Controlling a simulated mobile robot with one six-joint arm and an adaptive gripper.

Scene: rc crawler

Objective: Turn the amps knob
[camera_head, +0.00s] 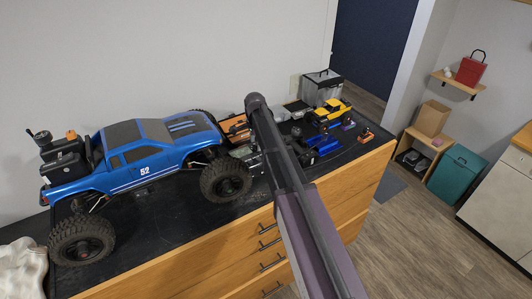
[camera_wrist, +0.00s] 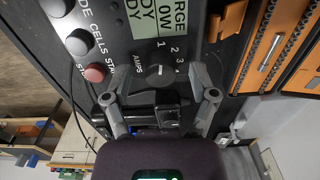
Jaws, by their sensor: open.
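The amps knob (camera_wrist: 159,75) is a small dark round knob on a black panel in the wrist view, with the word AMPS beside it and printed numbers around it. My gripper (camera_wrist: 160,82) is open, with one grey finger on each side of the knob. I cannot tell whether the fingers touch it. The panel (camera_wrist: 136,47) also bears a pale display (camera_wrist: 185,20). In the head view my arm covers most of the panel area, and the knob and the gripper's fingertips cannot be made out.
Beside the knob are other dark knobs (camera_wrist: 79,42) and a red button (camera_wrist: 95,73). Orange trays (camera_wrist: 228,22) lie close on the right. In the head view a large blue truck (camera_head: 150,155) and a small yellow vehicle (camera_head: 331,110) stand on the black bench top.

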